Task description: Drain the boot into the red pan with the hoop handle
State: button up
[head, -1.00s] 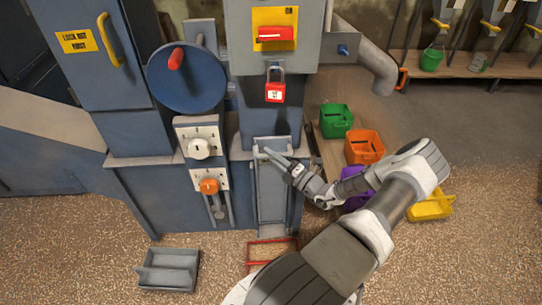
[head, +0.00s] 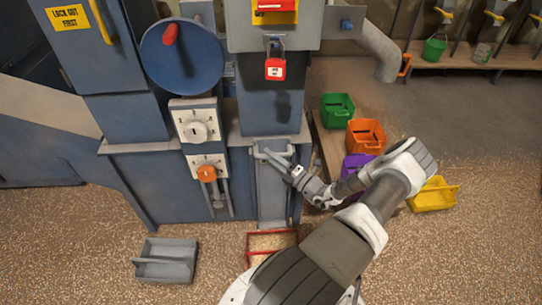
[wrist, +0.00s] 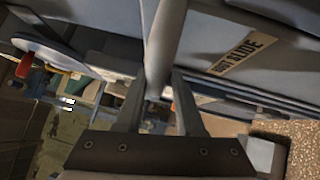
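The boot (head: 170,180) is the blue base housing of the elevator. On its front is a grey slide panel (head: 271,195) with a pale bar handle (head: 268,154) near its top. My gripper (head: 289,168) is at this handle. In the wrist view, the fingers (wrist: 158,85) lie close on both sides of the grey bar (wrist: 166,40) and appear shut on it. A "boot slide" label (wrist: 241,57) shows beside it. The red pan (head: 272,233) sits on the floor below the slide; its thin red rim shows, and my arm partly covers it. Its hoop cannot be made out clearly.
A grey pan (head: 166,261) lies on the floor at left. Green (head: 337,110), orange (head: 366,135), purple (head: 354,163) and yellow (head: 432,195) bins stand right of the boot. A red padlock (head: 275,69) hangs above the slide. Open floor lies at right.

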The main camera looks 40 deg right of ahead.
jog(key=shift+o, duration=1.1)
jog(key=shift+f, duration=0.15)
jog(key=shift+o, duration=0.3)
jog(key=shift+s, duration=0.1)
jog(key=s+d+f+p, duration=0.1)
jog(key=s+f, duration=0.1)
jog(key=s, duration=1.5)
jog(key=shift+d+p, duration=0.3)
jog(key=shift+p, duration=0.05)
